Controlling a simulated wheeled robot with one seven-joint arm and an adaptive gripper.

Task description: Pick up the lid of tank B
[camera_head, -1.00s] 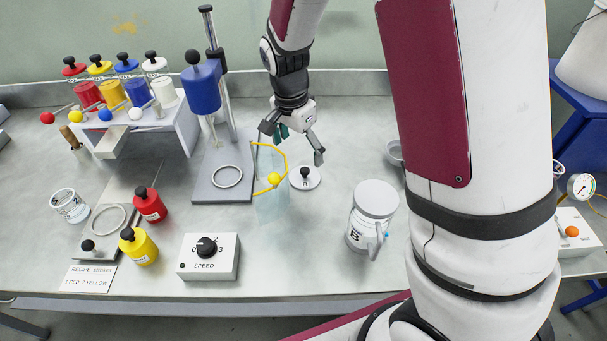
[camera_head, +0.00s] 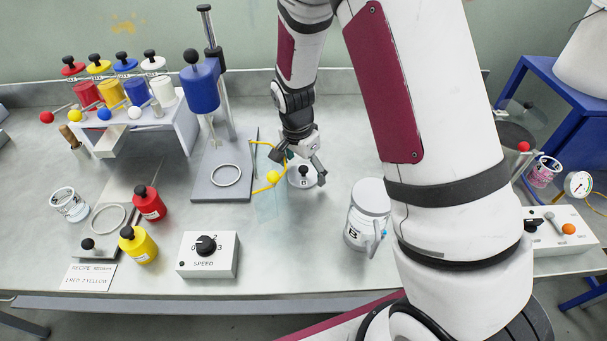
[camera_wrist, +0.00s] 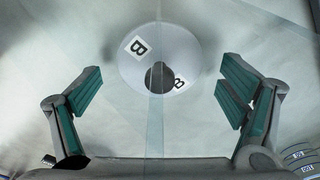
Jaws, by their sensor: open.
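A white round lid (camera_head: 302,179) with a black knob and a B label lies flat on the table. In the wrist view the lid (camera_wrist: 180,48) shows two B labels and its dark knob (camera_wrist: 158,76) between the fingers. My gripper (camera_head: 298,168) is open and empty above the lid, with one finger on each side; its green pads show in the wrist view (camera_wrist: 160,85). I see no contact with the knob. A white-topped jug (camera_head: 367,212) marked B stands to the right of the lid.
A clear panel with a yellow edge (camera_head: 266,200) and yellow ball (camera_head: 272,176) stands close left of the gripper. A blue-headed stand (camera_head: 201,88) is farther left. A speed box (camera_head: 208,254) is in front.

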